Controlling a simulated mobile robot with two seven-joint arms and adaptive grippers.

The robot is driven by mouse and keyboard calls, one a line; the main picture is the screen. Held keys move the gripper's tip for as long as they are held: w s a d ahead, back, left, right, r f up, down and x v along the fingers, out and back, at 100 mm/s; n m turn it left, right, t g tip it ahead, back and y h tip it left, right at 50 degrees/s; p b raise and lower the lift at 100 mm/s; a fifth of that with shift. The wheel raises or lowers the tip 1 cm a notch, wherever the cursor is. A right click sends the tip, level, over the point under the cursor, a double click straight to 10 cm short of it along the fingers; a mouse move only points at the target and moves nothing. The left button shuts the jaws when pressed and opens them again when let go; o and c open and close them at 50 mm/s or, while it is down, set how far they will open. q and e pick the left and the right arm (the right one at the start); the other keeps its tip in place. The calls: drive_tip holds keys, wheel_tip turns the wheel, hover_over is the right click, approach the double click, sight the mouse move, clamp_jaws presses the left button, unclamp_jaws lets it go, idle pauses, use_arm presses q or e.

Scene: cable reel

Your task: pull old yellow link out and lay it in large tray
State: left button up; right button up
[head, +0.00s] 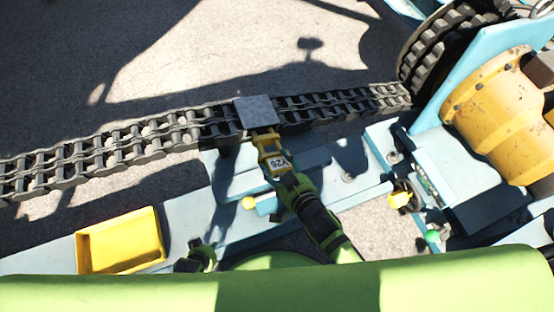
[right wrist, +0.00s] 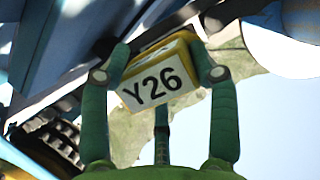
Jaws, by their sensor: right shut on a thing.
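The yellow link (head: 272,158) carries a white label that reads Y26; the label shows large in the right wrist view (right wrist: 158,86). My right gripper (head: 279,168) is shut on it, one green finger on each side in the right wrist view (right wrist: 160,62). The link's far end meets the near edge of a grey plate (head: 256,112) on the chain (head: 150,135). I cannot tell how far it reaches into the chain. The yellow tray (head: 121,240) is empty at the lower left. A green and black part of my left arm (head: 199,257) shows beside it; its fingers are not clear.
A blue bench (head: 225,215) runs below the chain. A chain wheel (head: 440,45) and a yellow drum (head: 495,110) stand at the right.

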drive_tip(key=shift+s+d+f+p, duration=0.15)
drive_tip(key=shift+s+d+p, duration=0.1)
drive_tip(key=shift+s, duration=0.45)
drive_tip(key=shift+s+d+f+p, duration=0.1)
drive_tip(key=shift+s+d, duration=0.1)
drive_tip(key=shift+s, duration=0.7)
clamp_jaws()
drive_tip(key=shift+f+p+v, duration=0.25)
drive_tip(key=shift+p+v, duration=0.2)
drive_tip(key=shift+v, duration=0.8)
drive_tip(key=shift+s, duration=0.15)
drive_tip(key=shift+r, duration=0.1)
wheel_tip(320, 180, up, 9)
drive_tip(key=p, duration=0.9)
drive_tip(key=shift+d, duration=0.1)
